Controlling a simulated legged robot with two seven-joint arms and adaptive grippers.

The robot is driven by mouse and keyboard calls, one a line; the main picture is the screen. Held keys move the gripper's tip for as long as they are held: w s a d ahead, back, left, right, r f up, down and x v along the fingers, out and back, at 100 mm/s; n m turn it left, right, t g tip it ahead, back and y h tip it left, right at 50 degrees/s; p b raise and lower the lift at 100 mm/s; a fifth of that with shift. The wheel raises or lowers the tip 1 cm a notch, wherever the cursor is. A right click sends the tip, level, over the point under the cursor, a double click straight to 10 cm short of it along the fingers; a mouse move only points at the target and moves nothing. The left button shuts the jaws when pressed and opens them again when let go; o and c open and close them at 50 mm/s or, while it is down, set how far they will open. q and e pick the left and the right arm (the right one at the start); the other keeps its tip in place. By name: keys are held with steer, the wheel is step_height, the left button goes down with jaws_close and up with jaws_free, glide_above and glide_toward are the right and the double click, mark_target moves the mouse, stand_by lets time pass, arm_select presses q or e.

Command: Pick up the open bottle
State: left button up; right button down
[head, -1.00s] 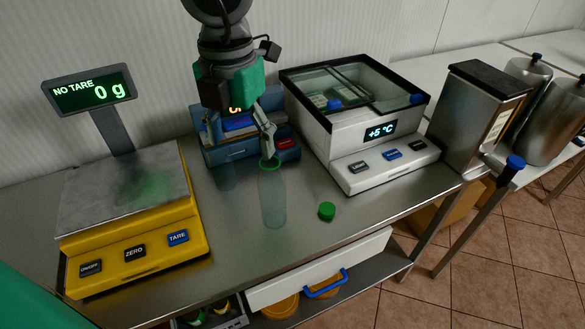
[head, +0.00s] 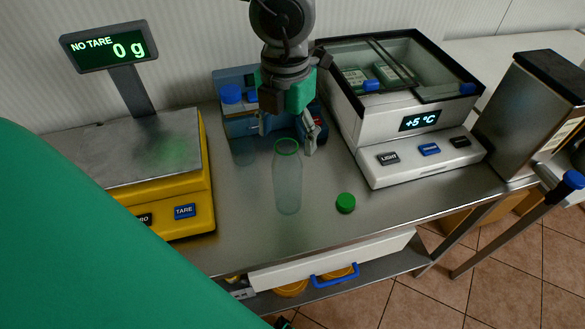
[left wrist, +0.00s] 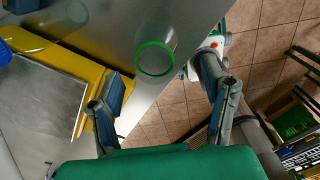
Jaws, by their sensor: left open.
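The open bottle (head: 288,188) is clear with a green ring at its neck and stands upright on the steel counter. Its green cap (head: 345,203) lies on the counter to its right. My left gripper (head: 287,138) is open and empty at the bottle's neck, with one finger to each side in the picture. In the left wrist view the bottle's green rim (left wrist: 155,58) shows between and just beyond the spread fingers of the gripper (left wrist: 163,76). I cannot tell whether a finger touches the bottle. My right gripper is not in view.
A yellow scale (head: 185,222) reading 0 g stands to the left. A blue device (head: 240,124) is behind the gripper. A cooler box (head: 385,128) showing +5 °C stands to the right, with a metal dispenser (head: 520,115) beyond. The counter's front edge is close to the bottle.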

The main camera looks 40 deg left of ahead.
mark_target(287, 151)
arm_select(q)
steer(key=f, duration=0.3)
steer(key=a+f, duration=0.1)
steer(key=f, duration=0.1)
steer(key=shift+w+a+f, duration=0.1)
steer(key=shift+w, duration=0.25)
steer(key=shift+s+d, duration=0.1)
steer(key=shift+d, duration=0.25)
steer(key=c, duration=0.3)
steer(key=shift+d, duration=0.1)
steer(key=c, duration=0.8)
steer(key=shift+d, duration=0.15)
steer(key=shift+a, duration=0.2)
